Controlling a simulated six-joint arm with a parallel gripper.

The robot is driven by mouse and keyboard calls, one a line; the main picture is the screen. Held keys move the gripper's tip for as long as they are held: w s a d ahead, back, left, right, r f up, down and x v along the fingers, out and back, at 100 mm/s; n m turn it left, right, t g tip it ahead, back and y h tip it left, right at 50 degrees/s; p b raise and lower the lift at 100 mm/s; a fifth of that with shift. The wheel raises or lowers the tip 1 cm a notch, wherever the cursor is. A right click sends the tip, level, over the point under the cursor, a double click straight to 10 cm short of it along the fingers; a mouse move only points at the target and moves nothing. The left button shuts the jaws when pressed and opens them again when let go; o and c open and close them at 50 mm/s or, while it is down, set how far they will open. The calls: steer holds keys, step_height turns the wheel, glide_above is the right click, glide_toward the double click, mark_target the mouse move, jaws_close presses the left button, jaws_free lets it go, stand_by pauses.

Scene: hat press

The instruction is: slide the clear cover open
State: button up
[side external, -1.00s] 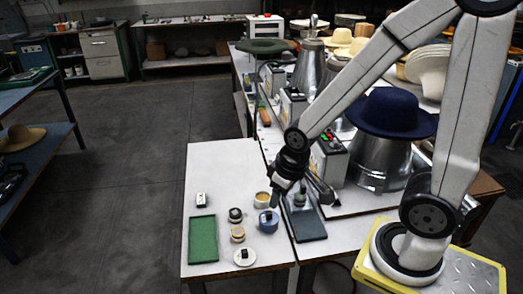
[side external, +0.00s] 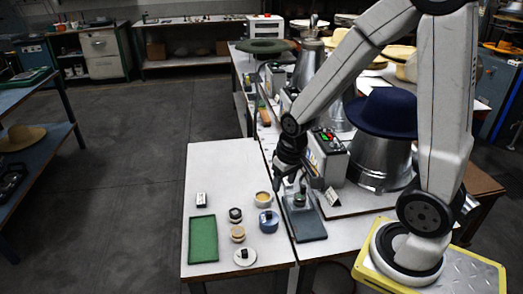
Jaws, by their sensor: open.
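The control box (side external: 328,151) stands on the right-hand table beside the hat form, with red and green lights on its top panel. The clear cover is too small and transparent to make out for certain. My gripper (side external: 299,184) is open and hangs to the left of and in front of the box, just above a small upright object on a dark pad (side external: 309,229). I see nothing between its fingers that I can tell is held; contact with the small object cannot be told.
A navy hat (side external: 387,112) sits on a metal form (side external: 380,162) right of the box. A small tent card (side external: 333,197) stands in front. The left white table (side external: 222,165) holds a green mat (side external: 203,239) and several small tins.

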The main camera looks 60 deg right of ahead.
mark_target(303, 186)
steer(key=d+f+m, duration=0.1)
steer(key=d+m, duration=0.1)
steer(key=d, duration=0.2)
steer(key=d+f+m+g, duration=0.1)
steer(key=d+m, duration=0.1)
steer(key=d, duration=0.2)
steer(key=d+f+m, duration=0.1)
steer(key=d, duration=0.3)
steer(key=shift+w+d+f+m+g, duration=0.15)
steer(key=shift+d+f+m+g, duration=0.05)
steer(key=shift+d+m+g, duration=0.2)
steer(key=shift+a+f, duration=0.1)
steer(key=shift+f, duration=0.05)
steer(key=shift+f, duration=3.75)
jaws_close()
